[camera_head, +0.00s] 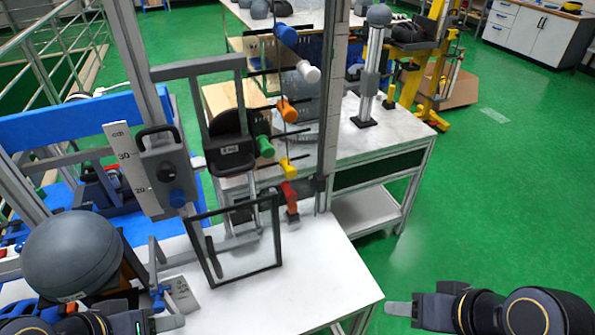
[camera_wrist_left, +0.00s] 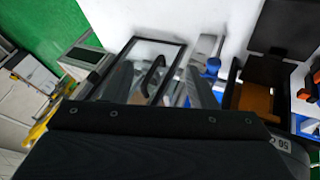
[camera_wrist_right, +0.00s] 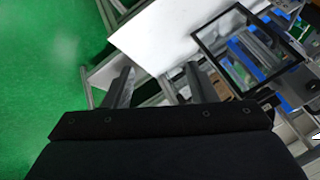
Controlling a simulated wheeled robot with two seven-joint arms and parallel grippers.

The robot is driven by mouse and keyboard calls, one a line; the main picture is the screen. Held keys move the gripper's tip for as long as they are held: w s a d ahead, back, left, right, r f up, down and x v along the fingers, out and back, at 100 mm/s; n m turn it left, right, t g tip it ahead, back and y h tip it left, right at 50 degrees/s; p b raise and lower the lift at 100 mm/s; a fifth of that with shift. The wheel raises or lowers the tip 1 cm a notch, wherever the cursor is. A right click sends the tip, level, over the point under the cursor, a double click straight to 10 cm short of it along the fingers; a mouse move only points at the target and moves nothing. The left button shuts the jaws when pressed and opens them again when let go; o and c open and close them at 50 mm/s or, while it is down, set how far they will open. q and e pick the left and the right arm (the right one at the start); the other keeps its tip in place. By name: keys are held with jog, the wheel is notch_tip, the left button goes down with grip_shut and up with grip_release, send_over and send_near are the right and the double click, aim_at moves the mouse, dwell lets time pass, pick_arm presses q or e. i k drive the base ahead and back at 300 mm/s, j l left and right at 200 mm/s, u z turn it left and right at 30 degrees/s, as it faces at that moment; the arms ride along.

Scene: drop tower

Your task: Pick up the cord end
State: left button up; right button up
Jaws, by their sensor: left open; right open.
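I cannot make out a cord end for certain in any view. Coloured pegs, among them an orange one (camera_head: 287,110) and a green one (camera_head: 265,146), line the tower's upright (camera_head: 333,110) in the head view. My left gripper (camera_head: 168,322) is open and empty low at the left, near the front of the white table and right of the grey ball (camera_head: 72,253). Its fingers show in the left wrist view (camera_wrist_left: 160,85). My right gripper (camera_head: 400,308) is open and empty beyond the table's right edge, over the floor. Its fingers show in the right wrist view (camera_wrist_right: 160,86).
A dark-framed clear panel (camera_head: 275,245) stands upright on the white table (camera_head: 325,275). A grey carriage with a black handle (camera_head: 165,175) is beside a ruler (camera_head: 124,155). A second bench (camera_head: 395,130) stands behind. Green floor (camera_head: 480,220) at the right is clear.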

aim_at(292, 207)
jog(key=i+l, duration=0.1)
jog(key=l, duration=0.45)
jog(key=i+l+u, duration=0.1)
jog(key=l, duration=0.4)
jog(key=i+l, duration=0.1)
jog(key=l, duration=0.45)
jog(key=u, duration=1.75)
